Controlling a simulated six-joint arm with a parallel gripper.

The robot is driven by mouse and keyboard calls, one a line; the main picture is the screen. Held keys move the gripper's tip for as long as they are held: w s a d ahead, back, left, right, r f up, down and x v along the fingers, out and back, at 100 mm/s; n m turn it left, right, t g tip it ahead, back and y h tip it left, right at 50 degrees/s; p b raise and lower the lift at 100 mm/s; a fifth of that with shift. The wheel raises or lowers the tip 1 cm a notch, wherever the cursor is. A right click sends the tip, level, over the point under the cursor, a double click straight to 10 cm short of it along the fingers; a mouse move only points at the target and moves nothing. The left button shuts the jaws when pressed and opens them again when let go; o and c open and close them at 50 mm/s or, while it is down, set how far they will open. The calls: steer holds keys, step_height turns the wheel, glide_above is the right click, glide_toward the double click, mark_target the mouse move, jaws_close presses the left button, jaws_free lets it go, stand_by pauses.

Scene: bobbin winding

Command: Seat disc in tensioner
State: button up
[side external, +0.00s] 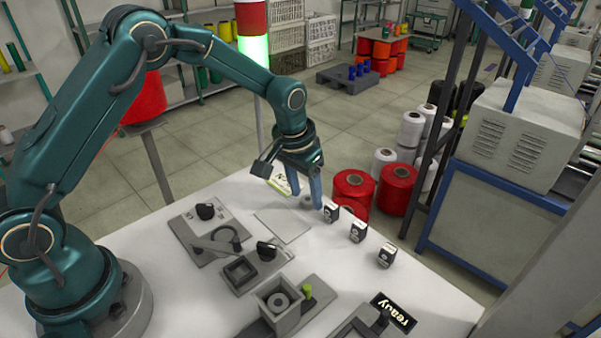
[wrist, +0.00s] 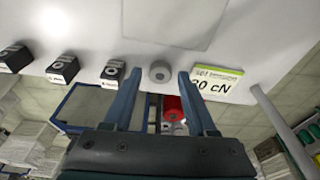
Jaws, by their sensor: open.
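A small grey disc (wrist: 160,71) with a centre hole lies on the white table in the wrist view. My gripper (wrist: 160,76) is open, with one finger on either side of the disc and a gap to each. In the side view my gripper (side external: 305,196) points down near the table's far edge, and the disc is partly hidden by the fingers. A grey square block with a round piece inside (side external: 281,301) stands at the front. A plate with a ring and a dark knob (side external: 217,237) lies to the left. I cannot tell which fixture is the tensioner.
Three small black-and-white boxes (side external: 357,231) stand right of my gripper. A card reading "20 cN" (wrist: 215,83) is beside the right finger in the wrist view. A flat blank plate (side external: 283,224) lies mid-table.

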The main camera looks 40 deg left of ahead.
steer(key=c, duration=0.8)
steer(key=shift+r, duration=2.55)
steer(key=shift+c, duration=0.2)
steer(key=shift+w, duration=0.1)
